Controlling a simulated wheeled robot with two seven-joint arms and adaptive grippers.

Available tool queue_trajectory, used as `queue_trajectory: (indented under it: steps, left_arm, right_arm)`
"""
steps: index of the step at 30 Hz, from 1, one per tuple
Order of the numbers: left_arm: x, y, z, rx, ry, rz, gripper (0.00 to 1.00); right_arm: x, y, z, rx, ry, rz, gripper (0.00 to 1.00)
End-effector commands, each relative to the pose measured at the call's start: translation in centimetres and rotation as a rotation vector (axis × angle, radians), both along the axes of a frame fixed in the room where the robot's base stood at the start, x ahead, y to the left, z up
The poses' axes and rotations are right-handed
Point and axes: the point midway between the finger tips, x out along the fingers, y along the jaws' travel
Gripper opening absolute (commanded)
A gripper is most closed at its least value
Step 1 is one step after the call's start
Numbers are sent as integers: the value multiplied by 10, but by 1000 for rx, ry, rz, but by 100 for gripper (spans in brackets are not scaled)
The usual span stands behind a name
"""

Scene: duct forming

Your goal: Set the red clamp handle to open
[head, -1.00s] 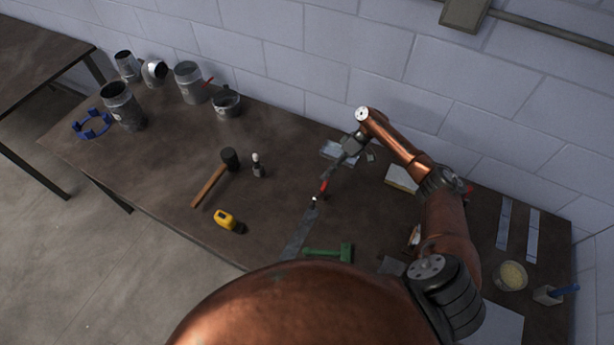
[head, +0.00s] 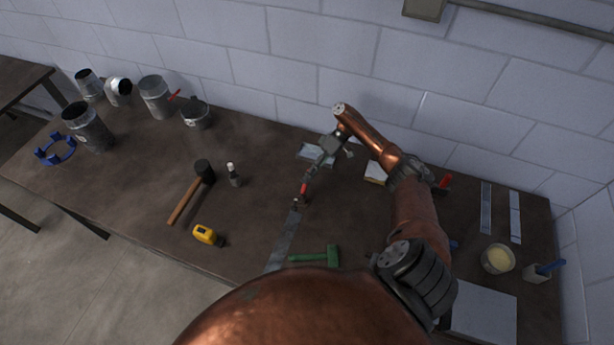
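A small red handle (head: 304,188) shows near the middle of the table, with a small dark metal part at its lower end, by the top of a long grey metal strip (head: 283,240). My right gripper (head: 312,170) points down to it from above, its fingertips at or very close to the handle's upper end. The fingers are too small to tell whether they are open, or closed on the handle. Whether the handle is set open or shut is also unclear. My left gripper is not in view.
A green tool (head: 332,256), a yellow tape measure (head: 206,236), a mallet (head: 204,170) and a small bottle (head: 233,175) lie around. Several metal duct pieces (head: 155,97) and a blue ring (head: 55,149) stand at the left. The block wall (head: 320,50) closes the back.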

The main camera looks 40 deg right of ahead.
Motion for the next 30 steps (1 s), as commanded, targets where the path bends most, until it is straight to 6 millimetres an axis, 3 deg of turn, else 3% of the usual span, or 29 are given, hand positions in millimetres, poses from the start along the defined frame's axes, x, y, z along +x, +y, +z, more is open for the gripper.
queue_trajectory:
  steps: [5, 16, 30]
  left_arm:
    - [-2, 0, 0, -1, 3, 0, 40]
    - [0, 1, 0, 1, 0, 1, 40]
    - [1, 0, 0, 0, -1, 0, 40]
  right_arm:
    - [2, 1, 1, 1, -3, 1, 33]
    - [4, -4, 6, 0, -7, -1, 33]
    - [10, -75, 58, 2, -5, -2, 33]
